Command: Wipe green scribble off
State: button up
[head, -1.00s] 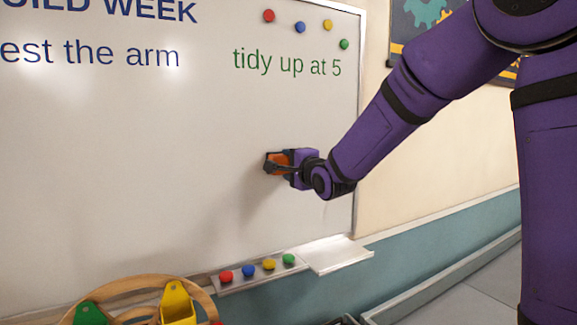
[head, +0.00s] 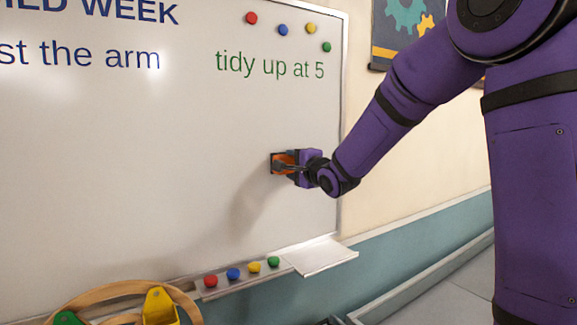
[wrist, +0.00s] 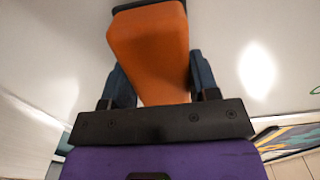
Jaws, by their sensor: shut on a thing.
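The whiteboard (head: 120,190) fills the left and middle of the head view. My gripper (head: 280,164) is shut on an orange eraser (head: 287,159) with a dark pad, at the board's lower right. The wrist view shows the eraser (wrist: 152,55) between both fingers, its dark pad end toward the white surface. I cannot tell for sure whether the pad touches the board. No green scribble shows; any marks behind the eraser are hidden. Neat green writing (head: 270,67), "tidy up at 5", stands above my gripper.
Blue writing (head: 80,55) is at upper left. Several coloured magnets (head: 283,29) sit at the top right. A ledge (head: 320,257) below the board holds several coloured round pieces (head: 233,273). A wooden rack (head: 100,295) with yellow and green pieces stands at lower left. The board around my gripper is clear.

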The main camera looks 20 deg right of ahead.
aim_at(264, 164)
jog(key=shift+w+d, duration=0.2)
jog(key=shift+d, duration=0.85)
jog(key=shift+w+d, duration=0.2)
jog(key=shift+d, duration=0.85)
jog(key=shift+a, duration=0.1)
jog(key=shift+s+a+r, duration=0.1)
jog(key=shift+a, duration=0.85)
jog(key=shift+s+a, duration=0.1)
jog(key=shift+a, duration=0.9)
jog(key=shift+c, duration=0.7)
jog(key=shift+s+a, duration=0.3)
jog(key=shift+a, duration=0.9)
jog(key=shift+s+a, duration=0.25)
jog(key=shift+a, duration=0.95)
jog(key=shift+s+a, duration=0.3)
jog(key=shift+a, duration=0.9)
jog(key=shift+s+d, duration=0.2)
jog(key=shift+s, duration=0.8)
jog(key=shift+s+d, duration=0.25)
jog(key=shift+s, duration=0.7)
jog(key=shift+s+d, duration=0.2)
jog(key=shift+s, duration=0.8)
